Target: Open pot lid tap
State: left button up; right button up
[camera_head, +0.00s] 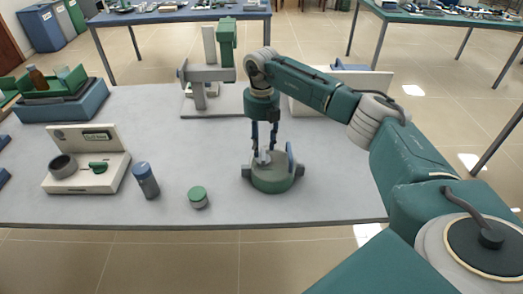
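A round green-grey pot (271,180) with grey side lugs stands on the grey table, right of centre. A small light-grey tap (263,158) rises from its lid, and a blue upright piece (290,158) stands at its right side. My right gripper (264,148) points straight down over the pot. Its two dark fingers are apart, with a visible gap between them, and their tips are close to the tap. Whether they touch it is too small to tell. My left gripper is out of view.
A blue-capped bottle (146,181) and a green-lidded jar (198,198) stand left of the pot. A cream stand (115,172) is farther left, with a blue-green tray (62,106) behind it. A grey-green apparatus (208,75) stands behind. The table front (230,207) is clear.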

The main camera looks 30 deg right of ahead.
aim_at(261, 154)
notch_tip(261, 154, up, 8)
jog(key=shift+r, duration=0.25)
dwell(0.6)
